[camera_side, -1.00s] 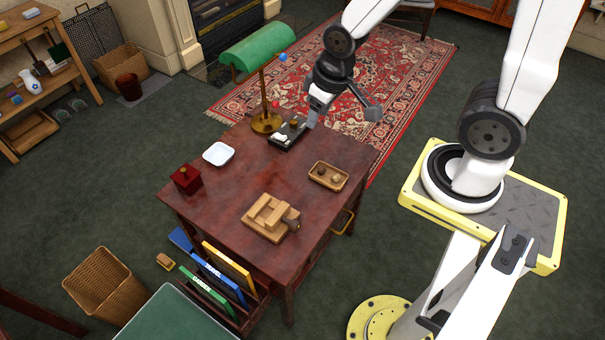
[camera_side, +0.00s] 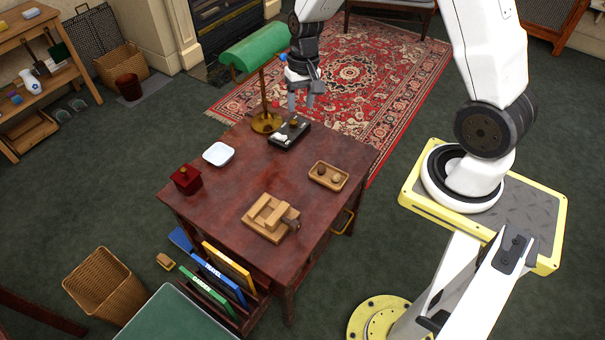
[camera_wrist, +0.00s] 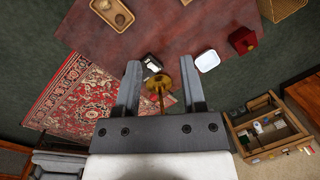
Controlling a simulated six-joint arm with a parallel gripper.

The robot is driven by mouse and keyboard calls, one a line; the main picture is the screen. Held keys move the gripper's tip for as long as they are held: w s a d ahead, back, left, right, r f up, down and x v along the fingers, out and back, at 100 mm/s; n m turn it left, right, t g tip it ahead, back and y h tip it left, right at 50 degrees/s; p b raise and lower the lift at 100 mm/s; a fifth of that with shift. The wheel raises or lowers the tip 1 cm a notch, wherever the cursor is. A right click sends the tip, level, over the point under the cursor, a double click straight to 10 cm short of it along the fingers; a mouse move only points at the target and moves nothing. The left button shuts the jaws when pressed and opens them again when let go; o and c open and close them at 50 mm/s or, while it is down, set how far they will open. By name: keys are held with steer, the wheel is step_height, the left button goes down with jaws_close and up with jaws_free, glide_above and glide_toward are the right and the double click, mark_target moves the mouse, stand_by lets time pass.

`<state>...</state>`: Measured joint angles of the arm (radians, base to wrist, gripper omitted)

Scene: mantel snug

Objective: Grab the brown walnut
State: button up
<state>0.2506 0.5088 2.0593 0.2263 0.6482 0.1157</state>
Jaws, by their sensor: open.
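A small wooden tray (camera_side: 340,186) sits near the table's right edge and holds two small round things. The darker brown one, which looks like the walnut (camera_side: 322,169), lies in its left half; a lighter tan one (camera_side: 336,178) lies beside it. My gripper (camera_side: 301,98) is open and empty, pointing down above the table's far end, behind the black tray and right of the lamp.
A brass lamp with a green shade (camera_side: 259,46) stands close beside my gripper. A black tray (camera_side: 283,142) holds small items. A white dish (camera_side: 218,154), a red box (camera_side: 186,180) and a wooden block piece (camera_side: 270,217) are on the table. Bare tabletop lies between.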

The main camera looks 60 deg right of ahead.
steer(key=w+d+f+m+y, duration=0.3)
steer(key=w+d+f+m, duration=0.15)
steer(key=d+f, duration=0.3)
steer(key=m+t+y, duration=0.5)
steer(key=m+y, duration=0.2)
steer(key=m, duration=0.4)
glide_toward(324, 168)
steer(key=shift+w+a+f, duration=0.3)
steer(key=shift+w, duration=0.2)
steer(key=shift+w+a+f, duration=0.3)
steer(key=shift+w, duration=0.2)
steer(key=shift+s+f+m+t+y, duration=0.35)
steer(key=shift+s+f+t+y, duration=0.05)
steer(key=shift+s+f, duration=0.1)
steer(key=shift+x, duration=1.3)
steer(key=shift+x, duration=2.6)
steer(key=shift+s, duration=0.1)
